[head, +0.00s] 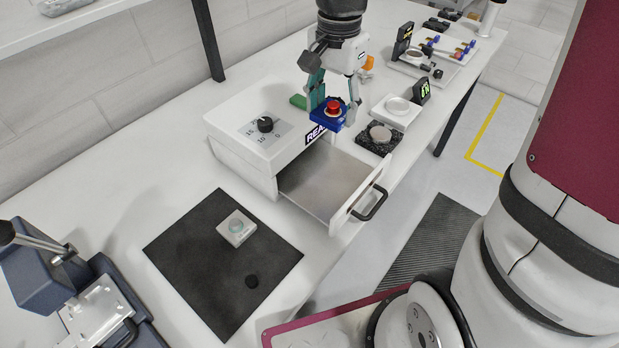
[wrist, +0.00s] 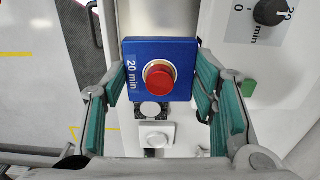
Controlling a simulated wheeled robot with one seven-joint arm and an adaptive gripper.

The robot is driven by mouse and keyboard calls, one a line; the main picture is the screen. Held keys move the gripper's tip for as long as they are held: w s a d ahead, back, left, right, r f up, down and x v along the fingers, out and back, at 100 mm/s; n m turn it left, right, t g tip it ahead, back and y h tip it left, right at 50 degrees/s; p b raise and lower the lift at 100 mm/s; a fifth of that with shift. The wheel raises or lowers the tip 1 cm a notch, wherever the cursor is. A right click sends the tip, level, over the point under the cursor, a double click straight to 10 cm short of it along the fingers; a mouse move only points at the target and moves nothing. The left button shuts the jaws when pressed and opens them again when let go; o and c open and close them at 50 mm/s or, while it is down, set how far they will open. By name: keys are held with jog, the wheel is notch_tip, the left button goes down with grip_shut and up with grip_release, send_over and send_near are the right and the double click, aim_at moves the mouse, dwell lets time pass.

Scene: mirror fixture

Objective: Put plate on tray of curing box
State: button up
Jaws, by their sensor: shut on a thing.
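My gripper (head: 333,108) is shut on a blue square plate (wrist: 183,91) with a round red part on top and a "20 min" label. In the wrist view the plate sits between the teal finger pads. The white curing box (head: 235,112) has a dial on top and its drawer pulled out. The open tray (head: 312,182) looks empty. My gripper holds the plate above the back part of the tray, apart from its floor.
A black speckled block (head: 374,144), a white unit (head: 388,110) and a green-lit display (head: 421,92) stand right of the drawer. The drawer handle (head: 371,205) juts out over the table edge.

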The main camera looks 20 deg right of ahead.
aim_at(327, 178)
jog(key=shift+s+a+f, duration=0.1)
jog(key=shift+s, duration=0.1)
notch_tip(327, 178, down, 18)
jog(key=shift+r+p, duration=0.25)
jog(key=shift+p, duration=0.2)
jog(key=shift+f, duration=0.15)
jog(key=o, duration=1)
